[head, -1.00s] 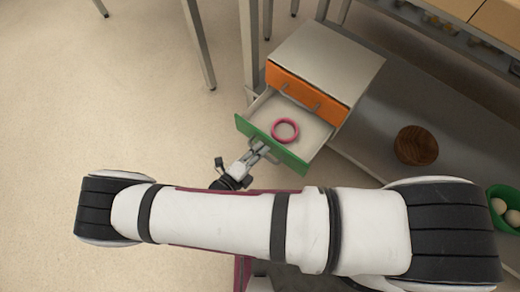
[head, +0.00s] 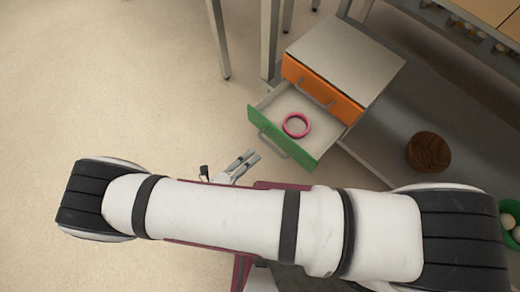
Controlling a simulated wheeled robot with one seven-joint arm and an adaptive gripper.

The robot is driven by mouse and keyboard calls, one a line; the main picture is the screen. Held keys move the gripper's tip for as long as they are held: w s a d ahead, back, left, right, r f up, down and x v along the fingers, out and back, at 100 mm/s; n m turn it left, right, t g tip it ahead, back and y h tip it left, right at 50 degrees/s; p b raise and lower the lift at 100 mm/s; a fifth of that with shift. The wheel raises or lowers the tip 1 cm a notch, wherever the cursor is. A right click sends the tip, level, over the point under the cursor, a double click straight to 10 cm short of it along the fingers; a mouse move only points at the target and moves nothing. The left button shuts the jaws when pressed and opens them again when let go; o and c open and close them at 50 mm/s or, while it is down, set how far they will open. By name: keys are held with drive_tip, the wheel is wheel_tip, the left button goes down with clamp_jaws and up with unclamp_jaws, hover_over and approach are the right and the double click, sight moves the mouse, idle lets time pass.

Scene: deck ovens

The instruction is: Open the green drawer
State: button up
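The green drawer (head: 283,139) is the lower drawer of a small grey cabinet (head: 346,51). It is pulled well out, and its pale inside shows. A pink ring (head: 297,125) lies in it. The drawer's grey handle (head: 272,147) is on the green front and is free. My gripper (head: 252,157) is just in front of the handle, toward the lower left, and apart from it. Its fingers look close together and empty, but how far apart they are is too small to tell. My arm hides part of the gripper's base.
The orange drawer (head: 321,88) above is shut. A round brown wooden block (head: 428,152) stands on the grey shelf (head: 405,105) to the right. A green bowl (head: 509,212) with pale balls sits at the right edge. Metal table legs (head: 217,40) stand behind. The floor at left is clear.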

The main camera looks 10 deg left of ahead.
drive_tip(key=shift+v, duration=1.25)
